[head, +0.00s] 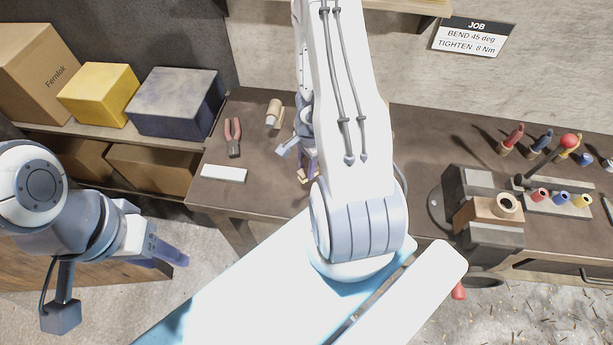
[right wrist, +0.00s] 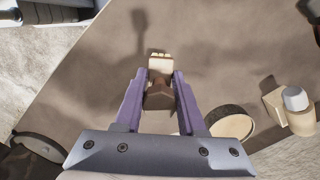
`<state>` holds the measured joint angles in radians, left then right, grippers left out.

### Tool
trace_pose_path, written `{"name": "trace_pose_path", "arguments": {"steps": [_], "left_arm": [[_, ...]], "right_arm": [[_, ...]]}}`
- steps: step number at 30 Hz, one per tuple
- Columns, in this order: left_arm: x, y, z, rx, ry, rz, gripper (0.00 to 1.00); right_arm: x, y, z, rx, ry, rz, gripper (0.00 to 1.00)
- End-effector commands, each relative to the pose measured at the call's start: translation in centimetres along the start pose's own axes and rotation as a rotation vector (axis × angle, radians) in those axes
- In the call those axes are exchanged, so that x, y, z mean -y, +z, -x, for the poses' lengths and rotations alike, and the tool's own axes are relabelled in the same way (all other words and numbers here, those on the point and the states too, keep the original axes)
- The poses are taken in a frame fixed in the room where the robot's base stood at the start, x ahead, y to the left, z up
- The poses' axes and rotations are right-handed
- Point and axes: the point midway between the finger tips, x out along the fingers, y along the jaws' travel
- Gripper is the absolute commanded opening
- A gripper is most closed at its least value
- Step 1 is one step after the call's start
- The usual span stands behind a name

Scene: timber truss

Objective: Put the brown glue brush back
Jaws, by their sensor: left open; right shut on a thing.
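My right gripper (right wrist: 160,78) is shut on the brown glue brush (right wrist: 159,97), seen in the right wrist view. Its brown body sits between the purple fingers and its pale bristle end (right wrist: 160,63) points away from the wrist, over the brown bench top. In the head view my right gripper (head: 306,168) is low over the bench, partly hidden by my arm, and only a small part of the brush shows. My left gripper (head: 168,252) is open and empty at the left, away from the bench. No place for the brush can be made out clearly.
On the bench (head: 260,190) are pliers (head: 233,138), a pale cylindrical item (head: 273,113) and a white block (head: 224,174). A vise (head: 490,215) and several colour-handled tools stand right. Boxes (head: 175,100) fill the left shelf. A round rimmed thing (right wrist: 232,122) is near the right gripper.

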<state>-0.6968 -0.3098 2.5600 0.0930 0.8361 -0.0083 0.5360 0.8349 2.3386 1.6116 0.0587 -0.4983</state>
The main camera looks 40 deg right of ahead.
Motion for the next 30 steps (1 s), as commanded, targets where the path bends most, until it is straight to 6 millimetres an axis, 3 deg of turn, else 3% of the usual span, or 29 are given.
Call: {"name": "trace_pose_path", "arguments": {"steps": [8,21,22,24,30], "left_arm": [[0.2,0.2,-3.4,0.0,0.0,0.003,0.5],[0.3,0.2,-3.8,0.0,0.0,0.005,0.5],[0.3,0.2,-3.7,0.0,0.0,0.005,0.5],[0.3,0.2,-3.6,0.0,0.0,0.005,0.5],[0.3,0.2,-3.6,0.0,0.0,0.005,0.5]], "right_arm": [[0.0,-0.2,-3.8,0.001,0.0,0.0,0.0],[0.0,-0.3,-4.2,0.001,0.0,0.0,0.0],[0.0,-0.3,-4.1,0.001,0.0,0.0,0.47],[0.0,-0.3,-4.0,0.001,0.0,0.0,0.69],[0.0,-0.3,-4.0,0.001,0.0,0.0,0.69]]}}
